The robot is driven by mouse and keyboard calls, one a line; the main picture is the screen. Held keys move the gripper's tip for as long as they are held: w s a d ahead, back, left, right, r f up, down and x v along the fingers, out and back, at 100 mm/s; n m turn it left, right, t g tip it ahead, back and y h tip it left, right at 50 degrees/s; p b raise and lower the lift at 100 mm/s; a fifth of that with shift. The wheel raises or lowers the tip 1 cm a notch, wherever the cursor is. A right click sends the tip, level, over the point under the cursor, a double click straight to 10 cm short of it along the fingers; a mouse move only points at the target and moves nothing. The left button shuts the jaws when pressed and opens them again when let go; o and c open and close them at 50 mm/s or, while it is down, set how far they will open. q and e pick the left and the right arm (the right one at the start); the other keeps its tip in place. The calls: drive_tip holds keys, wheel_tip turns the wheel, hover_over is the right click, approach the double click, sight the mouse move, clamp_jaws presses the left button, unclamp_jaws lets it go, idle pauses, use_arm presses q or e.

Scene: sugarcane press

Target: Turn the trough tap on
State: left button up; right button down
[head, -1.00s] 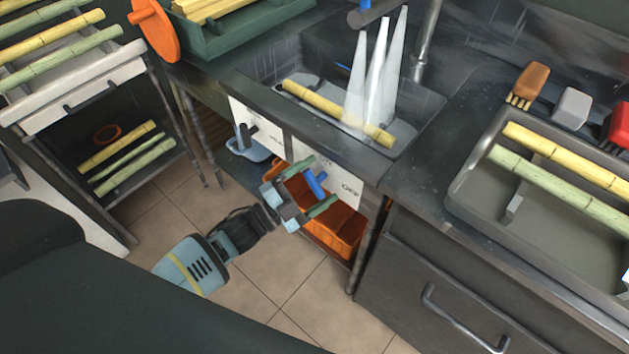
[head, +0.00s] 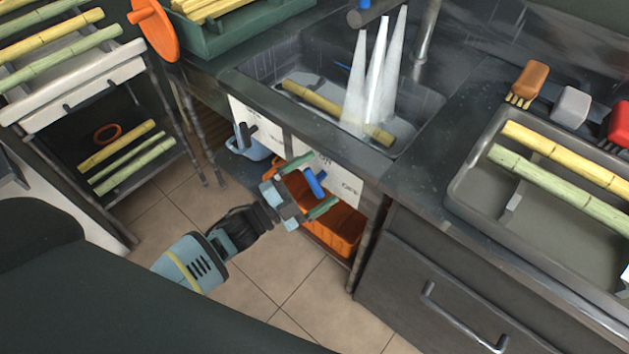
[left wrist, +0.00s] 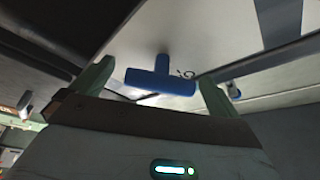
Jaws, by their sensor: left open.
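The blue tap handle (head: 315,184) sticks out from a white panel (head: 347,183) below the sink's front edge. The panel carries ON and OFF lettering. My left gripper (head: 322,178) is open, with one green finger on either side of the handle. In the left wrist view the blue T-shaped handle (left wrist: 160,82) lies between the spread fingers, with gaps on both sides. Pale water streams (head: 376,85) fall into the sink trough (head: 420,105), where a yellow cane (head: 325,107) lies in water. My right gripper is out of view.
An orange crate (head: 335,235) stands under the panel, close below my gripper. A second handle (head: 243,136), dark, sits on the panel to the left. A drawer cabinet (head: 420,285) stands to the right. Floor (head: 285,275) is free in front.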

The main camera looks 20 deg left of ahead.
use_arm(q)
drive_tip(key=v, duration=0.8)
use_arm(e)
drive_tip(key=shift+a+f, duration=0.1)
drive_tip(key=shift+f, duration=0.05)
use_arm(q)
drive_tip(key=shift+d, duration=0.1)
